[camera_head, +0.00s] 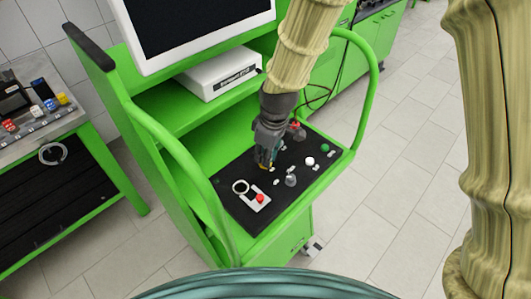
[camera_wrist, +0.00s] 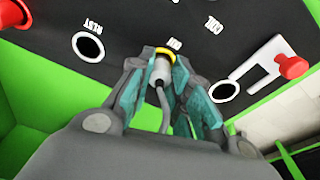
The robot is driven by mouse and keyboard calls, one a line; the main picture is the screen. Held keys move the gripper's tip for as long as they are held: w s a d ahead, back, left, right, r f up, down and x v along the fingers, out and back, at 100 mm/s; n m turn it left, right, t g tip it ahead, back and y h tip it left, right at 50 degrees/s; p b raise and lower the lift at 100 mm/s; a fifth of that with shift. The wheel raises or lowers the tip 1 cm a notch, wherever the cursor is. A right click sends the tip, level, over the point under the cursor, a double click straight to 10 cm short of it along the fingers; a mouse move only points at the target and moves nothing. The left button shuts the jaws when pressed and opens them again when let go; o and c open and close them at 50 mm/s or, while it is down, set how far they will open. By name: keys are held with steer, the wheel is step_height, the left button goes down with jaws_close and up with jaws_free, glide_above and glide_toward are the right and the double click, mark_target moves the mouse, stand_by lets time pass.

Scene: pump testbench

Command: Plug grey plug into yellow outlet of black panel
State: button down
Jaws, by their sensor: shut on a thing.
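The black panel (camera_head: 232,205) lies on the green cart's shelf in the head view. It fills the top of the wrist view (camera_wrist: 130,28). My gripper (camera_head: 264,165) is over its left-middle part, pointing down. In the wrist view my gripper (camera_wrist: 166,76) is shut on the grey plug (camera_wrist: 160,73), whose cable runs back between the fingers. The plug's front end is at the yellow outlet (camera_wrist: 164,50), a yellow ring on the panel, and looks lined up with it. How deep it sits cannot be told. In the head view my gripper mostly hides the plug.
In the wrist view, open black sockets lie left (camera_wrist: 88,47) and right (camera_wrist: 224,91) of the yellow outlet. A red button (camera_wrist: 291,67) is at the right, and a red knob (camera_wrist: 12,14) at the upper left. Green cart rails (camera_head: 185,160) flank the panel; a monitor (camera_head: 190,28) stands behind.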

steer(key=shift+f, duration=0.4)
steer(key=c, duration=1.2)
jaws_free()
steer(key=shift+c, duration=0.2)
steer(key=o, duration=0.4)
steer(key=shift+r, duration=0.2)
steer(key=shift+r+p, duration=3)
steer(key=shift+r, duration=0.85)
